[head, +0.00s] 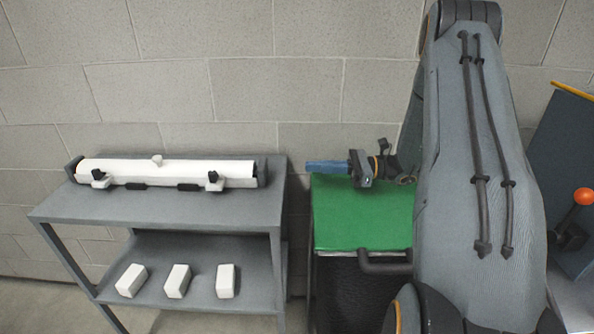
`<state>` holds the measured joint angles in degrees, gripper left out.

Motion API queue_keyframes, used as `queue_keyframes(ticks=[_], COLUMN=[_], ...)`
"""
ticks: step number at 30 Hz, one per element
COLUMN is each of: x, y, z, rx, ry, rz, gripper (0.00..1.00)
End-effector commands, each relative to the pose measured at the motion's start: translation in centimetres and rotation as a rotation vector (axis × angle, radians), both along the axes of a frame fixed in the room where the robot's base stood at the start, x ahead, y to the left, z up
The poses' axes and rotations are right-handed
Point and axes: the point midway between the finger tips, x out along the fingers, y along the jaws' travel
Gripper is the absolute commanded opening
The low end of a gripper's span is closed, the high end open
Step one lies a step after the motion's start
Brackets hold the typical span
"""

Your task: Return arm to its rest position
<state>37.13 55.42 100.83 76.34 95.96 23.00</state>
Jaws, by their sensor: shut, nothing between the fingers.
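My gripper (312,166) shows in the middle of the head view, pointing left, with its blue fingers shut and empty. It is over the back left part of a green-topped cabinet (362,218). My arm's large grey link fills the right of the view and hides the right side of the cabinet. Part of the wrist is hidden behind that link. The height of the gripper above the green top is hard to tell.
A grey shelf table (60,207) stands left, holding a white tube (135,170) in a clamped cradle. Three white blocks (178,281) lie on its lower shelf. A blue panel with a red-knobbed lever (584,197) is at right. A block wall (240,60) stands behind.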

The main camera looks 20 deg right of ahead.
Motion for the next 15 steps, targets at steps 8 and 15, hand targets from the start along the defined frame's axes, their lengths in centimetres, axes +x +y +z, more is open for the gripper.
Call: queue_keyframes(ticks=[8, 15], x=[-1.2, -1.5], y=[-3.0, -2.8], z=[0.0, 0.1], rx=[-0.001, -0.014], ry=[0.0, 0.003], rz=[-0.001, 0.011], gripper=[0.0, 0.0])
